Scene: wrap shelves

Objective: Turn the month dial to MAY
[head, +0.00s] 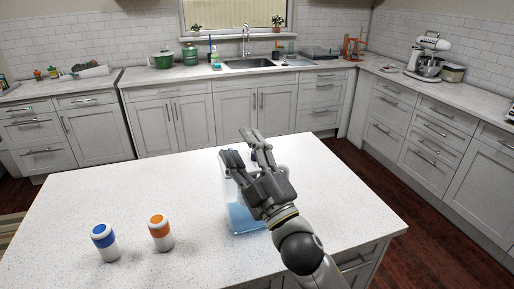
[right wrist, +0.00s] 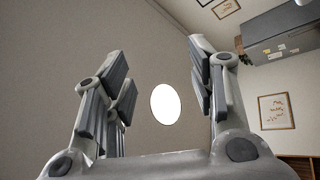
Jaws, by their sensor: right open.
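My right gripper (head: 242,147) is open and raised over the island, and its fingers show spread and empty in the right wrist view (right wrist: 158,60). Behind it stands a clear container with blue at its bottom (head: 243,218), partly hidden by the gripper and arm. A white cylinder with a blue top (head: 104,242) and a white cylinder with an orange top (head: 160,232) stand upright on the island, left of the gripper and apart from it. No month dial or lettering can be made out in either view. My left gripper is not in view.
The white island top (head: 120,195) is mostly clear. A back counter holds a sink (head: 262,64), green pots (head: 163,60) and a dish rack (head: 319,52). A stand mixer (head: 428,56) stands on the right counter. The wrist view faces a round ceiling light (right wrist: 165,104).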

